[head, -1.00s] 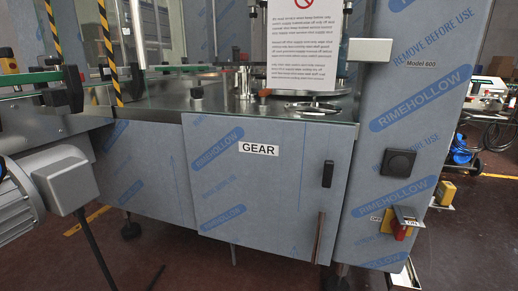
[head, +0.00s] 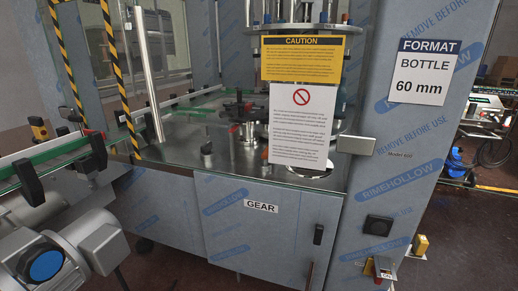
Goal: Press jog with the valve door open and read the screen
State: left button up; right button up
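No screen, jog button or door marked as valve can be made out in the head view. The film-wrapped machine has a lower front door labelled GEAR (head: 261,207), which looks closed, with a black handle (head: 318,234) at its right. A black square control (head: 378,225) sits on the right column. A plain light grey box (head: 356,145) sticks out at the column's left edge. Neither of my grippers is in view.
A yellow CAUTION sign (head: 302,59) and a white notice (head: 302,125) hang before the machine's upper part. A FORMAT BOTTLE 60 mm sign (head: 424,71) is on the column. A conveyor (head: 50,153) and a grey motor (head: 45,265) stand at left. Floor shows at right.

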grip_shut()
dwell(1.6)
